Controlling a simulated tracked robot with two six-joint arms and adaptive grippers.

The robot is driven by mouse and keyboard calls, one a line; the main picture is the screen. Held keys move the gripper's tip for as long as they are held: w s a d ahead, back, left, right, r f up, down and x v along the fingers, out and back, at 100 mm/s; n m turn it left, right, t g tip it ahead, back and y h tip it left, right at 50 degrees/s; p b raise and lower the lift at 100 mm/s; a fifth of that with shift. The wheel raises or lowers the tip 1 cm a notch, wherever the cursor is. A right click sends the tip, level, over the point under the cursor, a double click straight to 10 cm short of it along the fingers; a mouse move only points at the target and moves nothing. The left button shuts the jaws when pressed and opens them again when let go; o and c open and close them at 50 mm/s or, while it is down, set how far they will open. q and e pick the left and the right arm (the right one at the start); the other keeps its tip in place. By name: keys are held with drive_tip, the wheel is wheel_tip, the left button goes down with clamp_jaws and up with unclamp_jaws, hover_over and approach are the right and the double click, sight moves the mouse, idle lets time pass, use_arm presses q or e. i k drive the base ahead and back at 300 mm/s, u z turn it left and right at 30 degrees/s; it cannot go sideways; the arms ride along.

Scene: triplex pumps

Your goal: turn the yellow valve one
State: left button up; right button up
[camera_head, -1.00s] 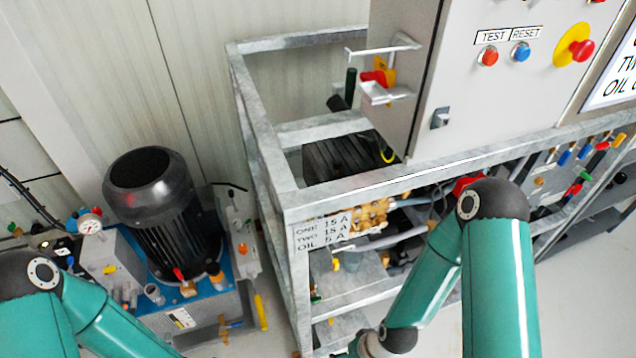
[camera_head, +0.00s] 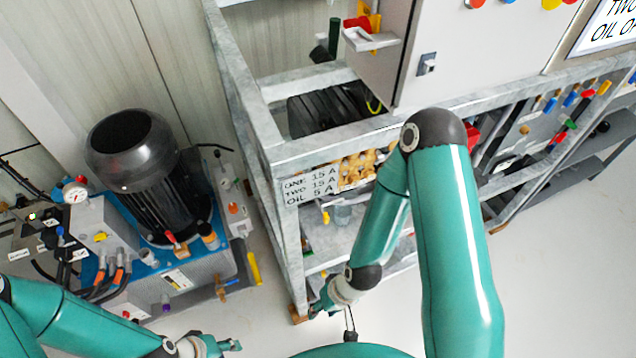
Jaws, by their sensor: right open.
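Several yellow handles show, and I cannot read which one is valve one. A long yellow handle (camera_head: 254,268) hangs at the right side of the blue hydraulic unit (camera_head: 190,290). Another yellow handle (camera_head: 604,88) is in the row of coloured handles on the frame at the upper right. My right gripper (camera_head: 318,308) is open, small in view, by the foot of the metal frame and apart from both handles. My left gripper (camera_head: 230,346) is at the bottom edge, below the hydraulic unit; its jaws are too unclear to judge.
A black motor (camera_head: 140,165) stands on the unit. The galvanised frame (camera_head: 290,245) carries a grey control cabinet (camera_head: 480,55) and a label plate (camera_head: 310,185). Brass fittings (camera_head: 362,165) sit inside it. The floor at the right (camera_head: 560,270) is clear.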

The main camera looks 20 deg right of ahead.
sight(325, 216)
drive_tip(key=z, duration=0.1)
drive_tip(key=k, duration=0.95)
drive_tip(key=z, duration=0.5)
drive_tip(key=i, duration=1)
drive_tip(key=u, duration=0.1)
